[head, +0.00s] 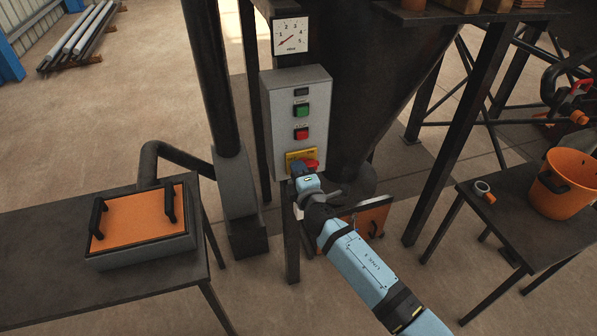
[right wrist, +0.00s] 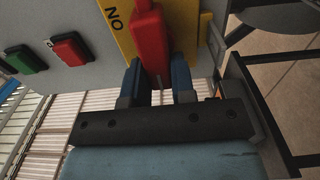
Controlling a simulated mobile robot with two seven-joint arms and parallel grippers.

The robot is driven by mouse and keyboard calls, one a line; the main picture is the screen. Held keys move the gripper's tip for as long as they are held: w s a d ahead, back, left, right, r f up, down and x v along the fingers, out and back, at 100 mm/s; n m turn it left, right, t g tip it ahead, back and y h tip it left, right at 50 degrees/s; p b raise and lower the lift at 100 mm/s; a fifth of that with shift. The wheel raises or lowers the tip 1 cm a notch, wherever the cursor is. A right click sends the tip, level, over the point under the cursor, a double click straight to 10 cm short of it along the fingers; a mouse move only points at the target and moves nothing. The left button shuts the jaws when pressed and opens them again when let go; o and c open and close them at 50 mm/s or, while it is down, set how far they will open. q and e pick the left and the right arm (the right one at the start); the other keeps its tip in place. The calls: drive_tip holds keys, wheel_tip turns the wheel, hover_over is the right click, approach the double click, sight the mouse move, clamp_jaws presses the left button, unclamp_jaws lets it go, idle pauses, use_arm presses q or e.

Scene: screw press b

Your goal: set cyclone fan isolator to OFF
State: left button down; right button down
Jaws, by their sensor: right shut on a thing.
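The isolator is a red handle (head: 312,164) on a yellow plate (head: 298,154), low on the front of a grey control box (head: 284,88). In the right wrist view the red handle (right wrist: 150,38) stands out from the yellow plate (right wrist: 185,22). The letters of "ON" show on the plate to the left of the handle. My right gripper (head: 307,170) is at the handle. In the right wrist view its two dark fingers (right wrist: 157,72) sit on either side of the handle's end, shut on it. An OFF mark cannot be seen. My left gripper is out of view.
A green button (head: 301,110) and a red button (head: 301,134) sit above the isolator, below a gauge (head: 291,36). Dark posts and a hopper (head: 355,80) surround the box. A table with an orange-lidded box (head: 137,218) is left; an orange bucket (head: 566,180) is right.

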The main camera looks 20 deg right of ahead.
drive_tip(key=c, duration=1)
unclamp_jaws()
drive_tip(key=shift+o, duration=0.2)
drive_tip(key=s+b, duration=0.1)
drive_tip(key=s, duration=1.2)
drive_tip(key=shift+s+d, duration=0.25)
drive_tip(key=shift+s, duration=0.15)
